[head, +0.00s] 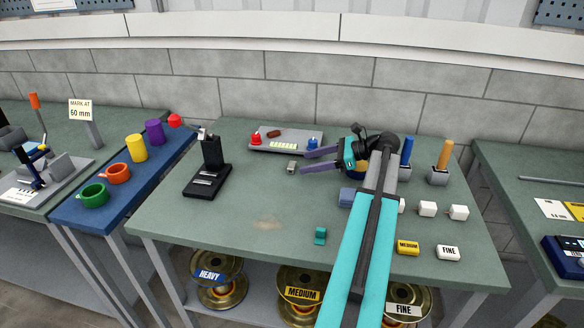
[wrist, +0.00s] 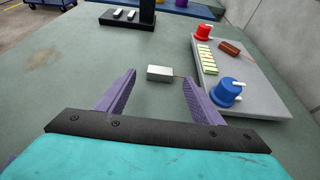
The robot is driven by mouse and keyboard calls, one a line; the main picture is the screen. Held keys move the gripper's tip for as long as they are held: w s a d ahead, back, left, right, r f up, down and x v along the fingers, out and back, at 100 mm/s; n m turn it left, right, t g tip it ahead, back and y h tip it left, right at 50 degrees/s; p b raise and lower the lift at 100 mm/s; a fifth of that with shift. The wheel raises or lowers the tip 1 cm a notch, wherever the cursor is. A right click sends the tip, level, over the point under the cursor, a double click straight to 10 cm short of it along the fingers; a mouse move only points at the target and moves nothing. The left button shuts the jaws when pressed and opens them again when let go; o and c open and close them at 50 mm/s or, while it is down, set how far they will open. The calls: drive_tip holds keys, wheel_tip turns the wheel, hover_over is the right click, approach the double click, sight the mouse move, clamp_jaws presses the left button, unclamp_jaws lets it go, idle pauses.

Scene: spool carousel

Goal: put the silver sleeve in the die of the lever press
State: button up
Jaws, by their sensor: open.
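A small silver block-like piece (head: 292,166), the likeliest match for the silver sleeve, lies on the green bench. The wrist view shows it (wrist: 160,73) with a thin pin at its right end. My gripper (head: 304,162) is open and empty. In the wrist view its purple fingers (wrist: 158,80) stand apart, one on each side of the piece; I cannot tell their height above the bench.
A black stand (head: 208,170) is left of the piece. A grey panel (head: 287,141) with red and blue knobs lies close behind it. The bench's front left is clear.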

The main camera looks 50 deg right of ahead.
sight(292, 165)
idle(0.3)
drive_tip(key=shift+p+x, duration=0.5)
drive_tip(key=shift+x, duration=2.05)
drive_tip(key=shift+c, duration=0.4)
drive_tip(key=c, duration=1.1)
drive_tip(key=shift+r, duration=0.2)
drive_tip(key=shift+r+b, duration=0.5)
drive_tip(key=shift+r, duration=0.9)
drive_tip(key=shift+s+a+r, duration=0.1)
drive_tip(key=shift+s+r, duration=0.1)
drive_tip(key=s+a+b, duration=0.1)
drive_tip(key=s+a, duration=0.2)
drive_tip(key=s, duration=0.1)
drive_tip(key=s+a+r, duration=0.1)
drive_tip(key=s+a, duration=0.2)
drive_tip(key=s, duration=0.1)
drive_tip(key=s+a+b, duration=0.1)
drive_tip(key=s+a, duration=0.2)
drive_tip(key=s, duration=0.1)
drive_tip(key=shift+s+r+b, duration=0.25)
drive_tip(key=shift+s+b, duration=0.05)
drive_tip(key=shift+b, duration=0.05)
